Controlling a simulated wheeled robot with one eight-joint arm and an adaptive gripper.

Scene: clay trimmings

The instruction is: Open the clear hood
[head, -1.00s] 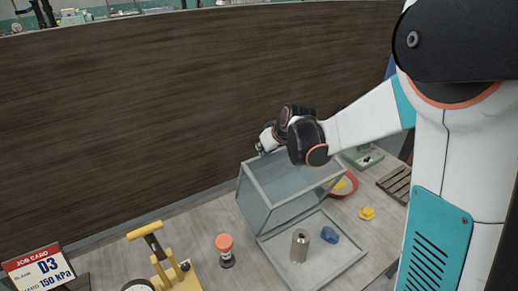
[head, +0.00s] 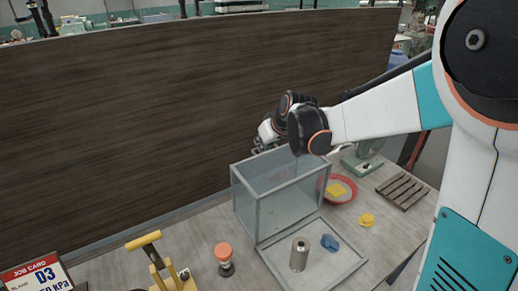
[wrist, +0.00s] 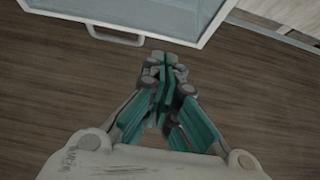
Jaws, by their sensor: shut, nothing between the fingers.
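The clear hood (head: 258,205) has grey-framed panes and stands swung up and back over the rear of its square base (head: 345,270), leaving the base's front uncovered. A metal cylinder (head: 299,254) and a blue lump (head: 329,242) are on the base. My gripper (head: 257,147) is at the hood's far upper edge, partly hidden by my wrist. In the wrist view, my gripper (wrist: 165,62) is shut and empty, just beside the hood's edge (wrist: 180,38) and its bar handle (wrist: 115,37). The fingers are not around the handle; contact with the edge is unclear.
A dark wooden panel (head: 150,120) rises behind. Right of the hood are a red dish (head: 347,196) with yellow material, a yellow piece (head: 366,220) and a slatted rack (head: 402,191). An orange-topped object (head: 224,256) and a yellow-handled device (head: 145,240) stand left.

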